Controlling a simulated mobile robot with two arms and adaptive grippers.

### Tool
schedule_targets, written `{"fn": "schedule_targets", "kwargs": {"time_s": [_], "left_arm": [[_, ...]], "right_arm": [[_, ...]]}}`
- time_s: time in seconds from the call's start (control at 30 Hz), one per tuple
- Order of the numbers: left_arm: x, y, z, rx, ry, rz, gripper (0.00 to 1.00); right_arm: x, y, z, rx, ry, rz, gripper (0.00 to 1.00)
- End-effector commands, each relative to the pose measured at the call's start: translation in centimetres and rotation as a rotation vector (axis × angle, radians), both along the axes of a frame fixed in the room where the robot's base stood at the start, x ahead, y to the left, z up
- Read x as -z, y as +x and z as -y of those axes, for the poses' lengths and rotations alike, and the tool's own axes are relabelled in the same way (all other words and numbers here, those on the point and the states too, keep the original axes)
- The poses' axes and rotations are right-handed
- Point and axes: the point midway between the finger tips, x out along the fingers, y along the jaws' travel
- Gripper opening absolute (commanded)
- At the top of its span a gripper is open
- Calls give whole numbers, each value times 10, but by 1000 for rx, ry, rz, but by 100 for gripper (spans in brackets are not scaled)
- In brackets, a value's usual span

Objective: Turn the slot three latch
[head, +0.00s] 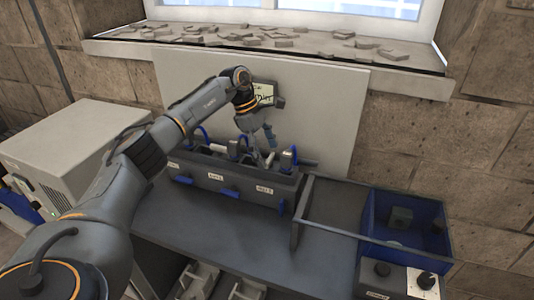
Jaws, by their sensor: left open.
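A long dark slotted housing (240,183) stands on the grey bench against a backing panel. Its front carries several small white labels, too small to read surely, and blue latch tabs. Blue cables and connectors (288,155) rise from the slots. My left gripper (265,148) is open above the rear of the housing, right of its middle. Whether it touches a connector or latch cannot be told. My right gripper is out of view.
A dark frame (330,205) and a blue bin (405,222) with a grey block stand to the right. A control box (400,280) with knobs is in front. A beige cabinet (70,150) is left.

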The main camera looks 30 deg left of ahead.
Motion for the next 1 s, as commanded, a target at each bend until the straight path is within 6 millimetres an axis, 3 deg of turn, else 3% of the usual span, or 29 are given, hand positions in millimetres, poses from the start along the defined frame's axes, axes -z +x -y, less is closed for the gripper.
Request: {"fn": "schedule_targets", "kwargs": {"time_s": [0.5,0.7,1.0], "left_arm": [[-91,-7,-37,-2,0,3,83],[-103,-9,-42,1,0,0,83],[-104,-9,-42,1,0,0,83]], "right_arm": [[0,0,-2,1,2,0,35],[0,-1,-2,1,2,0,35],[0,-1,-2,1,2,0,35]]}}
